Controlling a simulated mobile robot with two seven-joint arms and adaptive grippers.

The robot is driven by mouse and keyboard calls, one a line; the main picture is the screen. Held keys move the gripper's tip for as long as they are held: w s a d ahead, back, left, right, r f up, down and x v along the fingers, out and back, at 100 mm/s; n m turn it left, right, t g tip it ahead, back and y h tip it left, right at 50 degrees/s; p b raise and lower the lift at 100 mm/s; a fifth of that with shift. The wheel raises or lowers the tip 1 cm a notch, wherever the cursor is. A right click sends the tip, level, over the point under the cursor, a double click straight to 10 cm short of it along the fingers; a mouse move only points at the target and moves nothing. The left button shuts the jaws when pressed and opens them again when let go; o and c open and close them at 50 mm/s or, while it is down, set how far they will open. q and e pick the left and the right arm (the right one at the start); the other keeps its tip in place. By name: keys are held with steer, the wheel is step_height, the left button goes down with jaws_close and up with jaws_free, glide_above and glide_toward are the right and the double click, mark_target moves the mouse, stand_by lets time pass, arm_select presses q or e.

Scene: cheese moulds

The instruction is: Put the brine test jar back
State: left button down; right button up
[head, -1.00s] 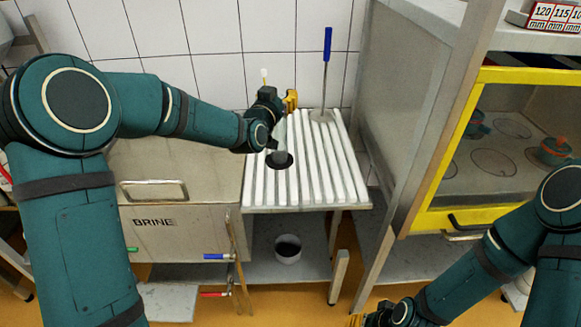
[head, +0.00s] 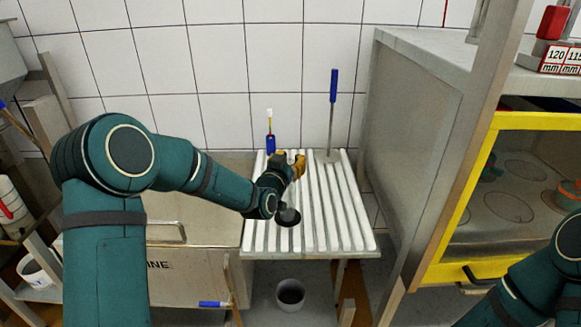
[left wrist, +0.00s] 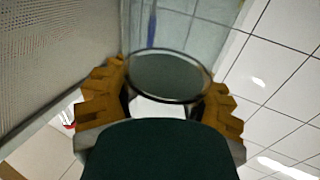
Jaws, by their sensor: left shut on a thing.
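The brine test jar (left wrist: 168,76) shows in the left wrist view as a clear round vessel with a dark rim, between the yellow fingers of my left gripper (left wrist: 160,104). The fingers are shut on it. In the head view my left gripper (head: 290,165) is over the white slatted rack (head: 340,215), and my own wrist hides most of the jar. I cannot tell whether the jar touches the rack. My right gripper is out of view.
A blue item with a white top (head: 270,142) stands behind the gripper. A blue-handled rod (head: 333,90) stands at the rack's back right. A steel cabinet (head: 405,140) rises to the right. The rack's right slats are clear.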

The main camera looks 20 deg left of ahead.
arm_select(q)
steer(key=shift+f, duration=0.75)
steer(key=shift+f+b, duration=0.15)
steer(key=shift+b, duration=0.15)
steer(key=shift+c, duration=2)
jaws_free()
steer(key=s+a, duration=0.1)
steer(key=s, duration=1.1)
steer(key=shift+a+p, duration=0.15)
steer(key=shift+p, duration=0.15)
